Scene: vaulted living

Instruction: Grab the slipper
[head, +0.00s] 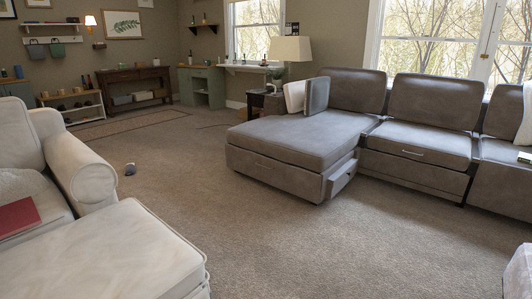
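A low shelf (70,108) by the far left wall holds several small brown items, perhaps footwear, too small to make out. Neither of my grippers shows in the head view.
A white armchair (85,180) and its ottoman (110,255) fill the lower left. A grey sectional sofa (300,145) stands at right, with an open drawer (341,177) low on its side. The carpet (250,240) between them is clear. A pale object (518,272) stands at lower right.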

